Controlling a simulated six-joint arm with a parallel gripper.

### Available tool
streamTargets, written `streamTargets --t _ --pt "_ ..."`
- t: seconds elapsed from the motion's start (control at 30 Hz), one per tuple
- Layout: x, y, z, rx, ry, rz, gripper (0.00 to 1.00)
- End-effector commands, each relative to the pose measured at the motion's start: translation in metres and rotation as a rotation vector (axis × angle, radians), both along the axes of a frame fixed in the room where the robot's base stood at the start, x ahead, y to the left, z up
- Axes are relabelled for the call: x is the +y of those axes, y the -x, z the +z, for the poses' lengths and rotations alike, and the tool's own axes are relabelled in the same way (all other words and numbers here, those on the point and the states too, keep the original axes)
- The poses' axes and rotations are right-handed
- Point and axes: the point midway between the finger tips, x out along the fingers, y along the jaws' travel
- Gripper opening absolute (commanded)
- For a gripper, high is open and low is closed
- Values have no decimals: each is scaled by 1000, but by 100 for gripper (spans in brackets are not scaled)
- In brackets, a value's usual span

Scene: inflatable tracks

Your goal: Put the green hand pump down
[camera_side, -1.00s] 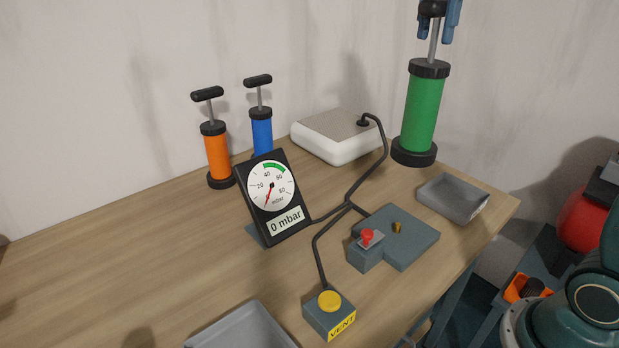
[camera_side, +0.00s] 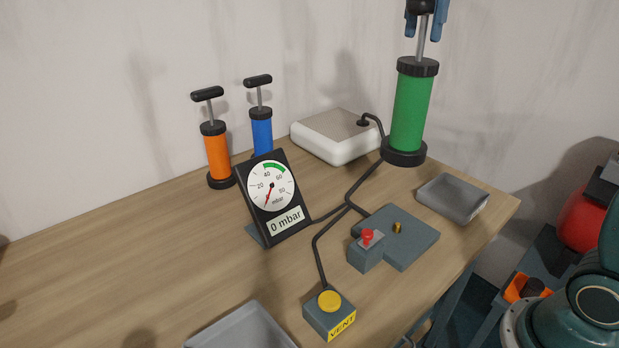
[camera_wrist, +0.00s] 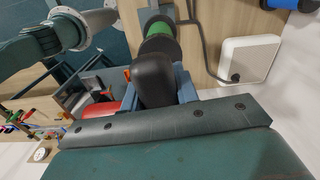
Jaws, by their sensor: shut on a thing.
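The green hand pump (camera_side: 411,112) is upright, in the right half of the side view, in front of the white box's right end. My gripper (camera_side: 423,12) is at the top edge of that view, shut on the pump's black handle. In the wrist view the black handle (camera_wrist: 153,80) sits between the blue fingers of my gripper (camera_wrist: 155,85), with a bit of the green body (camera_wrist: 158,30) beyond it. The pump seems held above the table; the exact gap under its base cannot be told.
Orange (camera_side: 217,157) and blue (camera_side: 262,132) pumps stand left. A white box (camera_side: 335,147) with a hose is at the back. A gauge (camera_side: 271,197), a valve block (camera_side: 405,237), a vent button box (camera_side: 329,314) and grey trays (camera_side: 453,199) (camera_side: 243,328) occupy the table. The left table is clear.

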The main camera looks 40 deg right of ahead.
Motion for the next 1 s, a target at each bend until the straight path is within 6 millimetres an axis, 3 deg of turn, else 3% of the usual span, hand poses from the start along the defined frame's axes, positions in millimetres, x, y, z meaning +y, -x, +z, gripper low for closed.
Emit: streamTargets --t 0.27,0.53,0.77,1.0 --pt "58 -25 3 -2 0 239 0" --pt "132 -40 3 -2 0 520 0" --pt "199 -41 1 -2 1 760 0" --pt "271 -29 -3 -2 1 1009 0"
